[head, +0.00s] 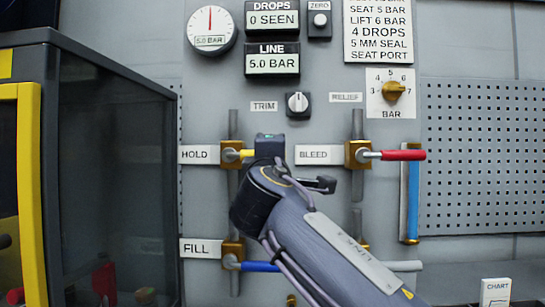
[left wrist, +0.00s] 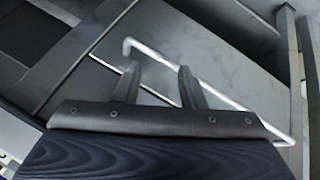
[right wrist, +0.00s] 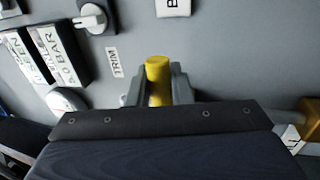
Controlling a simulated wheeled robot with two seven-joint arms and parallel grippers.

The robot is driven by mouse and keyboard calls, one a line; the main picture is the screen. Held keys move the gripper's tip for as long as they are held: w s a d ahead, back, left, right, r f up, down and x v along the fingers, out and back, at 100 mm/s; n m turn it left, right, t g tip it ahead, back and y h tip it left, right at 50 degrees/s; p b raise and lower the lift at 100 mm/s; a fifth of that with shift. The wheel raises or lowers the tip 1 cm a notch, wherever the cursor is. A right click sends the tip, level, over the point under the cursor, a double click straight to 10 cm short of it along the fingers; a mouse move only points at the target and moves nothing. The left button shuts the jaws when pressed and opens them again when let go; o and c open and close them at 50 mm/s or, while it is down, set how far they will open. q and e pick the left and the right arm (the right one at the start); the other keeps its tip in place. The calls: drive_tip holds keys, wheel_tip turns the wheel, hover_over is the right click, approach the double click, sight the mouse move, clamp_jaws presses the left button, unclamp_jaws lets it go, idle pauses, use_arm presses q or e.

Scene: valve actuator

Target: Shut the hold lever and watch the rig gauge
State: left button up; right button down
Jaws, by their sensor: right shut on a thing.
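The hold lever (head: 246,154) has a yellow grip and points right from its brass valve (head: 231,154), crosswise to the vertical pipe. My right gripper (head: 268,150) is at the lever's outer end and covers part of it in the head view. In the right wrist view, my right gripper (right wrist: 158,78) is shut on the yellow grip (right wrist: 158,72). The round rig gauge (head: 211,27) has its red needle straight up and reads 5.0 BAR. My left gripper (left wrist: 159,78) shows only in the left wrist view, open and empty.
The bleed lever (head: 403,155) with its red grip lies to the right. The fill lever (head: 262,266) with its blue grip is below, partly behind my right arm. A dark cabinet with a yellow frame (head: 30,190) stands at left. The line display (head: 272,60) reads 5.0 BAR.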

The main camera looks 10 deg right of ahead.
drive_tip(key=c, duration=1.4)
unclamp_jaws()
drive_tip(key=shift+f, duration=0.15)
drive_tip(key=shift+o, duration=0.2)
drive_tip(key=b+v, duration=0.1)
drive_tip(key=v, duration=0.6)
drive_tip(key=shift+s+b, duration=0.4)
drive_tip(key=shift+f, duration=0.1)
